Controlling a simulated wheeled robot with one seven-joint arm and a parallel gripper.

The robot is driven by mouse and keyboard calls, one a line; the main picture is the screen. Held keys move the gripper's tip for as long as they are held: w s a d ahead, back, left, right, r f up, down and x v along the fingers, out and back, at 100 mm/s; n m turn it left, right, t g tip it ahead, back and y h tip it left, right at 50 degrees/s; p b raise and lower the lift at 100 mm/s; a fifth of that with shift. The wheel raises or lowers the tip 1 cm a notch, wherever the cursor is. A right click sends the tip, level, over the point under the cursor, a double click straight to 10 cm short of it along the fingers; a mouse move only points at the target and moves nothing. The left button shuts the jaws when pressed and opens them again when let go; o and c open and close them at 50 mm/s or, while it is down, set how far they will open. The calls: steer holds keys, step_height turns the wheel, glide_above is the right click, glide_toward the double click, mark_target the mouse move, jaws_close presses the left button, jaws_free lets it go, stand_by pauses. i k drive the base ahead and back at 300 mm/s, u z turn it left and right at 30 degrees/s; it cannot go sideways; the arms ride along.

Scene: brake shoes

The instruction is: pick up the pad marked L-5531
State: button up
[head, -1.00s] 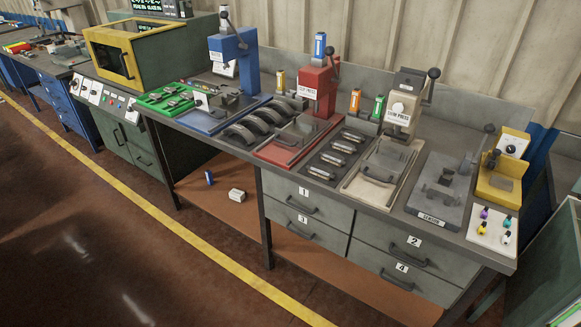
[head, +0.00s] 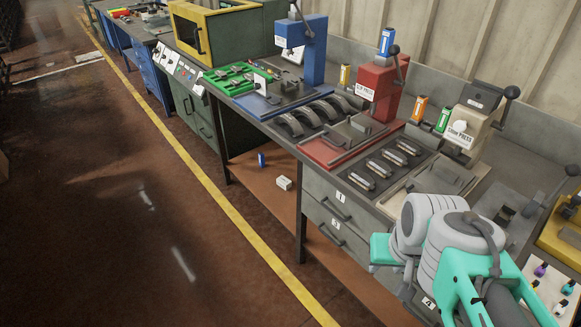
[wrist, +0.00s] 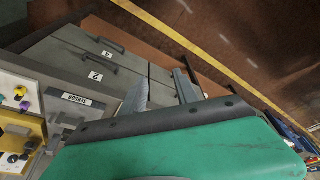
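Small dark pads lie in a green tray (head: 226,87) on the far part of the bench in the head view. No marking L-5531 is legible on any of them, so I cannot tell which pad it is. My gripper (wrist: 162,92) shows in the wrist view as two grey fingers spread apart with nothing between them. In the head view my arm is at the lower right, in front of the bench and far from the green tray. The fingers cannot be made out in the head view.
A blue press (head: 314,50), a red press (head: 378,88) and a cream press (head: 467,128) stand along the bench. Curved shoes (head: 288,124) lie between blue and red. A yellow-fronted oven (head: 197,36) stands beyond. A white box (head: 284,183) sits on the lower shelf. The floor aisle is clear.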

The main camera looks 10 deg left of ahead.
mark_target(362, 179)
steer(key=u, duration=0.55)
steer(key=i, duration=0.9)
steer(key=u, duration=0.35)
